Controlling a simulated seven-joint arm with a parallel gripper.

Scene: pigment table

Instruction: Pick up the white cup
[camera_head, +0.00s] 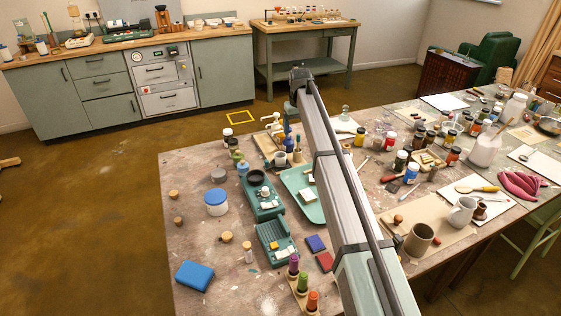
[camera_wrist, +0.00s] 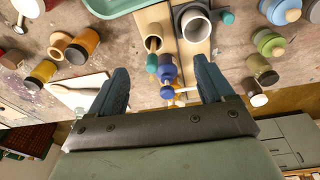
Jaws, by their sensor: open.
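A pale, whitish cup with a handle (camera_head: 461,213) stands on the right side of the table in the head view, beside a darker taupe mug (camera_head: 419,238). A light grey cup (camera_head: 288,144) stands on the board at the table's far left; what looks like the same cup shows in the wrist view (camera_wrist: 195,25), mouth toward the camera. My gripper (camera_wrist: 163,84) is open, with its two dark blue fingers apart and nothing held. A blue bottle (camera_wrist: 167,70) shows between and beyond the fingertips. In the head view my arm hides part of the table.
A green tray (camera_head: 303,197) lies left of my arm. Several paint jars (camera_head: 449,138) crowd the right half of the table. Bare tabletop shows at the front left.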

